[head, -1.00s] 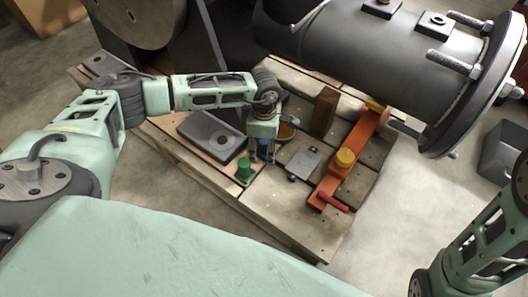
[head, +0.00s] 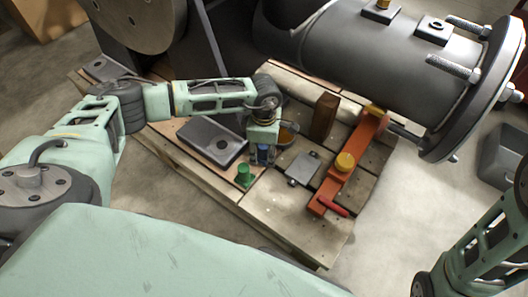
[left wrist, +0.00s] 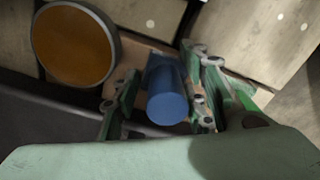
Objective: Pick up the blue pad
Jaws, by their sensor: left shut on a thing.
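The blue pad (left wrist: 167,95) is a small blue cylinder with a squarer part behind it, seen between the fingers in the left wrist view. It shows small and partly hidden in the head view (head: 263,154). My left gripper (head: 263,158) points down over the wooden pallet and is shut on the blue pad, with a green finger on each side (left wrist: 160,105). I cannot tell whether the pad still touches the surface below. My right gripper is out of view; only part of my right arm shows at the right edge.
A green pad (head: 244,175) stands close left of the gripper. A dark grey block (head: 212,139), an amber-filled round dish (head: 287,134), a grey plate (head: 303,168), a brown block (head: 323,117) and an orange bar (head: 346,165) surround it. A large grey cylinder (head: 390,60) hangs behind.

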